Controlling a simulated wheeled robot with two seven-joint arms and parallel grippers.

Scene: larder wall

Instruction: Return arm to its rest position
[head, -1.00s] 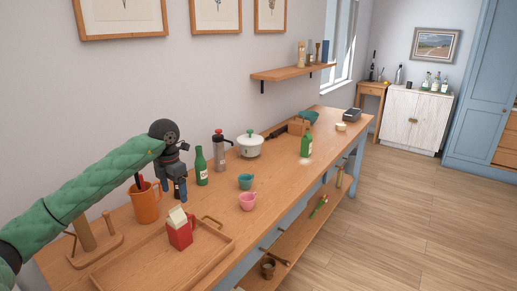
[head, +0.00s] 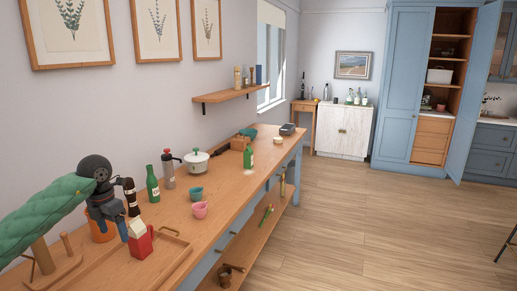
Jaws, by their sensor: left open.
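My left arm, in green padded sleeving, comes in from the left edge of the head view. Its left gripper (head: 109,230) points down over the near end of the wooden counter (head: 235,180). It is open, and I see nothing between its fingers. It hides much of an orange jug (head: 98,237). A red and white carton (head: 140,241) stands just right of the fingertips, and a dark mill-like item (head: 131,197) stands just behind. I cannot tell whether the gripper touches the jug. My right gripper is not in view.
A wooden tray (head: 172,262) and a mug stand (head: 40,258) are near the arm. A green bottle (head: 152,185), a press pot (head: 168,168), a teal cup (head: 196,193) and a pink cup (head: 200,210) stand beyond.

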